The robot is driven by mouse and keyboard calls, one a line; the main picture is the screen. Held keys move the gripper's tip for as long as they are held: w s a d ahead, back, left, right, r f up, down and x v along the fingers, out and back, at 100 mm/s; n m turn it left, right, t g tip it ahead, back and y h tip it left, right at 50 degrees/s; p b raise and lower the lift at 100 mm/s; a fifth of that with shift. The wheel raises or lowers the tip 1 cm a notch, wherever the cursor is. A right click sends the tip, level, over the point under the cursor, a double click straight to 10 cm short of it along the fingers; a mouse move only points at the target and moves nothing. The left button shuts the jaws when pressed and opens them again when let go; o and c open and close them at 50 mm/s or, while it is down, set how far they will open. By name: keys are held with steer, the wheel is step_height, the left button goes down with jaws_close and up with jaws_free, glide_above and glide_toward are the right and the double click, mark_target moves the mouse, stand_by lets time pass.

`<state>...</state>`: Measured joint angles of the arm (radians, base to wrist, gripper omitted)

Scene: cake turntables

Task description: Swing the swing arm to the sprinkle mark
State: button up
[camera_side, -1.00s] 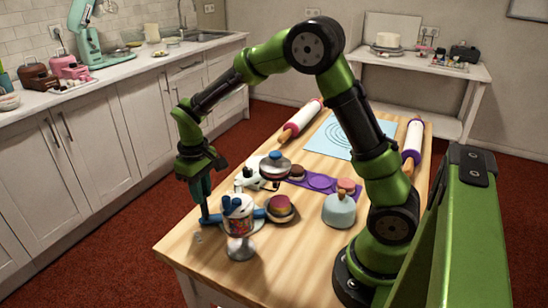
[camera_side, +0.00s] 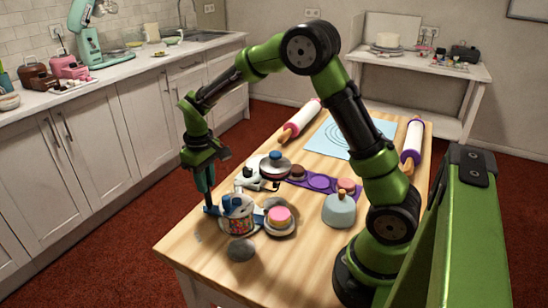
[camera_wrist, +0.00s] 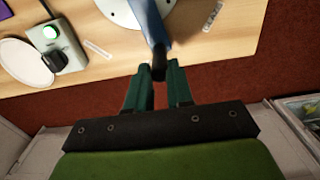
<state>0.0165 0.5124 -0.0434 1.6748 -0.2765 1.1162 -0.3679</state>
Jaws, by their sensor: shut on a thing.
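The blue swing arm (camera_side: 212,210) is at the near left of the table, and much of it is hidden behind a clear jar with colourful contents (camera_side: 237,222). My gripper (camera_side: 208,204) is shut on its outer left end. In the wrist view the blue bar (camera_wrist: 148,20) runs up from a dark end piece (camera_wrist: 158,66) between my fingertips (camera_wrist: 158,76). A pink-topped cake (camera_side: 279,216) sits on a round grey plate just right of the jar. I cannot make out which mark is the sprinkle mark.
A grey round disc (camera_side: 241,250) lies in front of the jar. A white device (camera_side: 248,180) stands behind it; the wrist view shows a green-lit box (camera_wrist: 53,45). A grey-blue dome (camera_side: 339,210) stands to the right. My gripper is over the table's left edge.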

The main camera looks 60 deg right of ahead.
steer(key=shift+w+d, duration=0.1)
steer(key=shift+d, duration=0.65)
steer(key=shift+s+d, duration=0.2)
steer(key=shift+d, duration=1.2)
steer(key=shift+s+d, duration=0.3)
steer(key=shift+d, duration=0.3)
steer(key=shift+s+d, duration=0.3)
steer(key=shift+d, duration=0.25)
